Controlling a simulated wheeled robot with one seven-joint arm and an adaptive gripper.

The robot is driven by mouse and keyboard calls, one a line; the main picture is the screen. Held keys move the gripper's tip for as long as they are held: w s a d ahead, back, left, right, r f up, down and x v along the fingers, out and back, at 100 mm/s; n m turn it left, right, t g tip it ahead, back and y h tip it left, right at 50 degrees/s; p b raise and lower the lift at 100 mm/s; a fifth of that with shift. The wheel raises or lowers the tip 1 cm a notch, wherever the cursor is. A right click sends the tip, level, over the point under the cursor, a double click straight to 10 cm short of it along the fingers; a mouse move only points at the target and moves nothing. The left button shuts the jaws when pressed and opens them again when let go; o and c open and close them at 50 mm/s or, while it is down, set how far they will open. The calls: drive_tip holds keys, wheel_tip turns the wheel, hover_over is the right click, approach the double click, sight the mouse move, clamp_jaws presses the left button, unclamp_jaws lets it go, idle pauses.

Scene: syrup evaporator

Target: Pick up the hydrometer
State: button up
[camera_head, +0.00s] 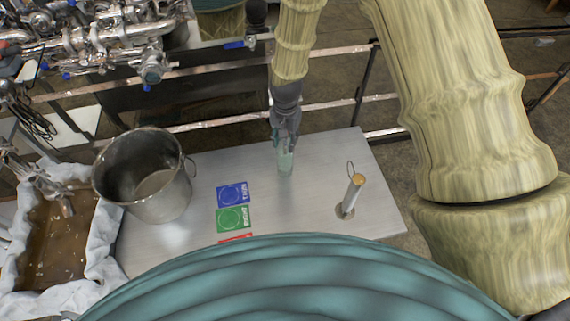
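My gripper (284,138) points down over the back middle of the metal table, with its fingers close together. A small pale green, see-through piece (286,163) shows right below the fingertips. I cannot tell whether it is held, standing on the table, or part of the fingers. A slim upright metal cylinder (350,198) with a brass-coloured top, a thin wire loop and a round foot stands on the right of the table, apart from my gripper. No hydrometer can be made out clearly; it may be hidden or too small to tell.
The metal table (300,212) is mostly clear. A steel bucket (150,195) stands at its left. A blue card (232,194), a green card (233,219) and a partly hidden red card (236,238) lie mid-table. A cloth-lined basin (62,235) of brown liquid is far left; rails run behind.

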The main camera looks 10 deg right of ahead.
drive_tip(key=shift+f, duration=0.35)
clamp_jaws()
drive_tip(key=shift+r, duration=0.15)
